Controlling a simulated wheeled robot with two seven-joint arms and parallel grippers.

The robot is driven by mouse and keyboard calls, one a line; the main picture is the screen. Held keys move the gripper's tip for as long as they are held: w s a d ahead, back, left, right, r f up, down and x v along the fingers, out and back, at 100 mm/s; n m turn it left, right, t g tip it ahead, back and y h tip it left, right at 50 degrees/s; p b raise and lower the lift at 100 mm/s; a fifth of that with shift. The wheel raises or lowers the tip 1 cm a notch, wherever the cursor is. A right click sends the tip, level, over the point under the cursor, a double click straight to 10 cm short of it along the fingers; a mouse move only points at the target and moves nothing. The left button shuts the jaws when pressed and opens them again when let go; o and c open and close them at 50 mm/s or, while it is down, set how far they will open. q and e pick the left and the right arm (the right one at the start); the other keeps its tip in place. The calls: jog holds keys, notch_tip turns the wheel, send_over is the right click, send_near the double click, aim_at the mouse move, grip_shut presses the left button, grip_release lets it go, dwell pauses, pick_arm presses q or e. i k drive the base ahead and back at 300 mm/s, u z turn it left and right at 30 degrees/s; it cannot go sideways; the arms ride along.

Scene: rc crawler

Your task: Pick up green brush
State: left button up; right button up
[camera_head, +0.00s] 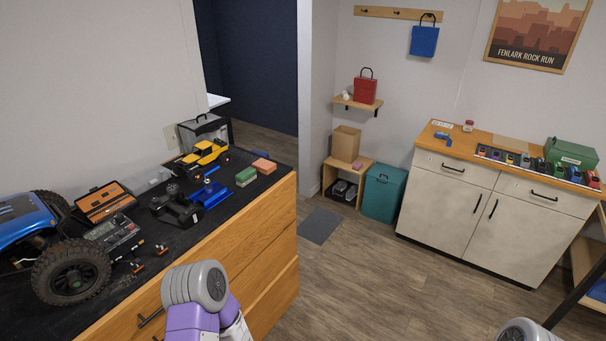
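A small green block-shaped item (246,175) lies on the black top of the wooden workbench (238,222), near its far right end. It may be the green brush, but it is too small to make out bristles. An orange block (264,165) lies just behind it to the right. A grey and purple part of my arm shows at the bottom centre, in front of the workbench drawers, and a grey part of mine shows at the bottom right. Neither gripper shows in the head view.
A blue tool or stand (210,195) and a yellow toy truck (203,155) are close to the green item. A large blue crawler (30,230) fills the bench's left end. Open wooden floor (360,290) lies between the bench and the pale cabinet (450,205).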

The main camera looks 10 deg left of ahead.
aim_at(247, 175)
jog(key=z, duration=0.15)
jog(key=i, duration=4.8)
jog(key=u, duration=3.6)
